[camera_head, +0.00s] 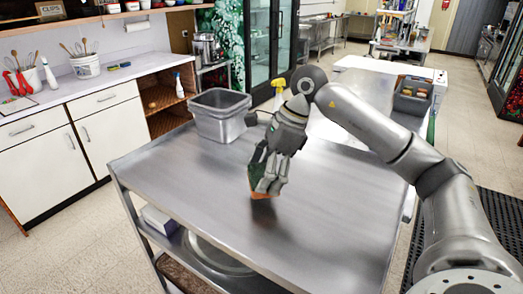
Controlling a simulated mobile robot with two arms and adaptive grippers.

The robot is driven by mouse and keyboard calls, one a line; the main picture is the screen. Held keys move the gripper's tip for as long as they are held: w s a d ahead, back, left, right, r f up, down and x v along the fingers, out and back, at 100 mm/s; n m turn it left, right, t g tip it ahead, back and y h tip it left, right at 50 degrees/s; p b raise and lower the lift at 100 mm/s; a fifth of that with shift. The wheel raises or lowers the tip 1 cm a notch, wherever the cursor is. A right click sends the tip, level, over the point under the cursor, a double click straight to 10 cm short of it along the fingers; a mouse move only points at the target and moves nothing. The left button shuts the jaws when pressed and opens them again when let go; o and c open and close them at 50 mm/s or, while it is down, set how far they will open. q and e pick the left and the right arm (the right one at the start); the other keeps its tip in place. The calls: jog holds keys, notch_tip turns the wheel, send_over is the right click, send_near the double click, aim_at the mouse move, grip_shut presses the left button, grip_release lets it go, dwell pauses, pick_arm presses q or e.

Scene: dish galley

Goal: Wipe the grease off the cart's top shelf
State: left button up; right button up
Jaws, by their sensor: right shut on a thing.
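The cart's top shelf (330,222) is a bare steel surface across the middle of the view. My right gripper (266,178) reaches down over its middle and is shut on a sponge (260,194). The sponge shows orange at its lower edge; the fingers hide most of it. Its lower edge is at or just above the shelf, and I cannot tell if it touches. A dark reddish patch lies on the steel just below it, perhaps a reflection. I cannot make out a clear grease mark. My left gripper is not in view.
A grey metal bin (220,118) stands on the shelf's far left corner. A yellow-topped spray bottle (278,92) stands behind my right gripper. A grey caddy (412,96) sits at the back right. The shelf's front and left are clear. A white-fronted counter (50,165) stands left.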

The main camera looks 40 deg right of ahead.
jog(key=shift+r+p, duration=0.5)
jog(key=shift+r, duration=0.45)
jog(key=shift+w+r+p, duration=0.2)
jog(key=shift+r+p, duration=0.3)
jog(key=shift+r, duration=0.6)
jog(key=shift+s, duration=0.1)
jog(key=shift+f, duration=0.1)
